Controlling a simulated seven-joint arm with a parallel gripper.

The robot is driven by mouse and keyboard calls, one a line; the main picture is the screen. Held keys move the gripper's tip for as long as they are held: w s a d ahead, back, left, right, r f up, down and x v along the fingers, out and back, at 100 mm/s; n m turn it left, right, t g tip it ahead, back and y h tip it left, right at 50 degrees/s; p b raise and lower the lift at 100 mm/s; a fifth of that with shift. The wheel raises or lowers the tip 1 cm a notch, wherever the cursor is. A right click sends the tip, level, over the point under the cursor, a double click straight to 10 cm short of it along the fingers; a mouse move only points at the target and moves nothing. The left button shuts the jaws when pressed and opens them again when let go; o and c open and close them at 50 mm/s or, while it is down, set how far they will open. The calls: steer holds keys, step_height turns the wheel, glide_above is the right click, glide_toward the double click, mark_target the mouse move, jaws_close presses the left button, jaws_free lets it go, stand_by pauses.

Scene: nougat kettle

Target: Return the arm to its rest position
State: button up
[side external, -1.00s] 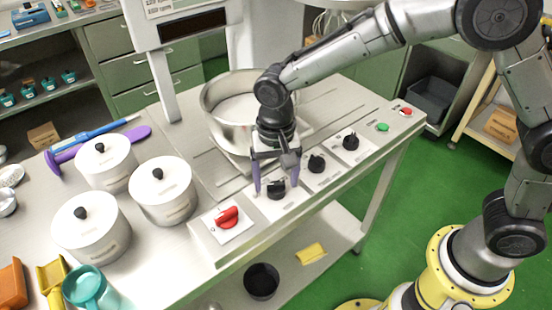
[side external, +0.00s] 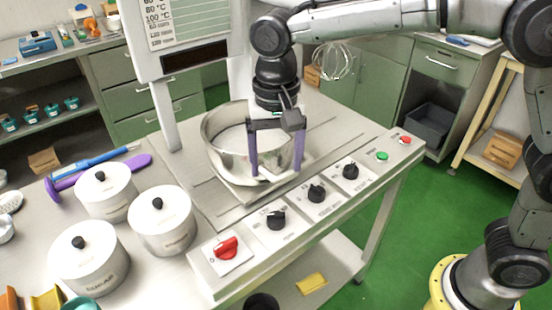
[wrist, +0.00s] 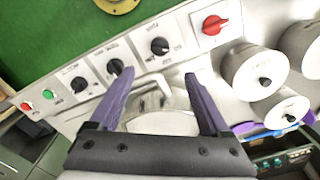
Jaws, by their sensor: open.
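My gripper (side external: 277,172) is open and empty, its two purple fingers apart and pointing down. In the side view it hangs in front of the metal kettle (side external: 222,150), above the control panel (side external: 250,250), and hides part of the kettle. In the wrist view my gripper (wrist: 160,95) has its fingers spread over the kettle's pale inside (wrist: 162,123). The panel carries a red knob (side external: 226,248) and several black knobs, one of them (side external: 276,218) below my fingers. I see no contact with any of them.
Several white lidded pots (side external: 162,220) stand on the counter to the left. A purple tool (side external: 110,170) and a blue one lie behind them. A display board (side external: 185,40) on a post rises behind the kettle. A whisk (side external: 333,62) hangs at the back.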

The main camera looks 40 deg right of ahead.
steer(key=s+d+r+m+t, duration=0.1)
steer(key=s+d+r+t, duration=0.1)
steer(key=s+d+r, duration=0.4)
steer(key=s+d+r+m+t, duration=0.15)
steer(key=d+r, duration=0.25)
steer(key=d, duration=0.4)
steer(key=s+d+f+n+t, duration=0.1)
steer(key=s+d+f+n, duration=0.2)
steer(key=s, duration=0.3)
steer(key=s+d+f+n+t, duration=0.1)
steer(key=s+d+f+n, duration=0.2)
steer(key=s+f+n, duration=0.2)
steer(key=shift+s+d+f, duration=0.15)
steer(key=shift+s+f, duration=0.2)
steer(key=shift+s, duration=0.8)
